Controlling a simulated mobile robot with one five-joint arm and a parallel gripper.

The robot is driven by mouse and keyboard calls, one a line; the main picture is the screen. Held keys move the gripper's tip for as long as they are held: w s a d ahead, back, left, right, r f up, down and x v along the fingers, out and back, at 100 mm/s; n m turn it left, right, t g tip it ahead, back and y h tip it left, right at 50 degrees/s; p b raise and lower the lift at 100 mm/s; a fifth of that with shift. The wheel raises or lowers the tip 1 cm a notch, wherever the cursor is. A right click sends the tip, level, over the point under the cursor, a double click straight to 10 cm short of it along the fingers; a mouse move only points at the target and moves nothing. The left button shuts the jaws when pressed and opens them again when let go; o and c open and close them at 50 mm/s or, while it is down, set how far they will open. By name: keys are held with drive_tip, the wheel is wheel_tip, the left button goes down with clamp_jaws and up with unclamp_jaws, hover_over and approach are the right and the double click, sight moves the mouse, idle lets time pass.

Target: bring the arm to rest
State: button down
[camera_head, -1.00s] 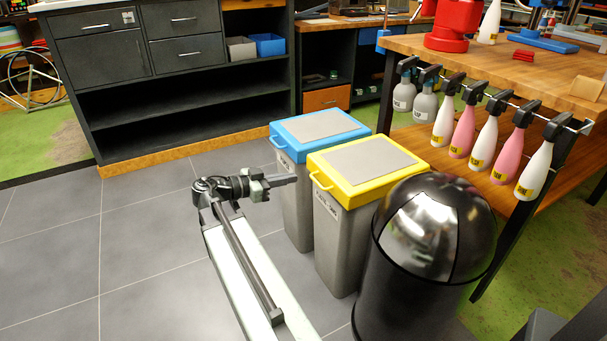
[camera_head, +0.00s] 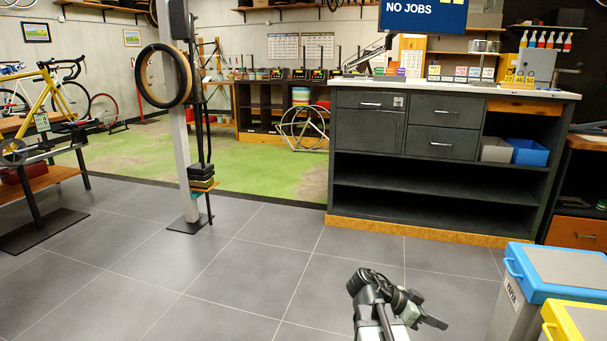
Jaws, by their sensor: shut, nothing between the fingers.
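My gripper (camera_head: 432,318) shows at the bottom of the view, right of the middle, at the end of my folded arm. It is shut and empty, pointing to the lower right. It is over the grey tiled floor, apart from everything around it. My arm's wrist joint shows just left of the gripper. The rest of the arm is mostly cut off by the lower edge of the picture.
A blue-lidded bin (camera_head: 521,295) and a yellow-lidded bin (camera_head: 577,322) stand at the lower right. A dark cabinet (camera_head: 425,222) stands behind. A post (camera_head: 180,130) with tyres is left of centre, a bike stand (camera_head: 40,205) at far left. The tiled floor (camera_head: 230,275) is open between.

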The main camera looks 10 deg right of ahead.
drive_tip(key=w+a+f+n+t+y, duration=0.1)
drive_tip(key=a+f+n+y, duration=0.4)
drive_tip(key=a, duration=0.4)
drive_tip(key=a+f+n+t+y, duration=0.1)
drive_tip(key=a+f+n+y, duration=0.15)
drive_tip(key=a+n, duration=0.5)
drive_tip(key=w+a+f+n+y, duration=0.1)
drive_tip(key=a+f+n+y, duration=0.3)
drive_tip(key=a, duration=0.5)
wheel_tip(320, 180, up, 39)
drive_tip(key=n+p, duration=0.1)
drive_tip(key=p, duration=3.7)
drive_tip(key=shift+a+p, duration=0.2)
drive_tip(key=shift+p, duration=0.15)
drive_tip(key=shift+f+n, duration=0.1)
drive_tip(key=shift+n, duration=0.15)
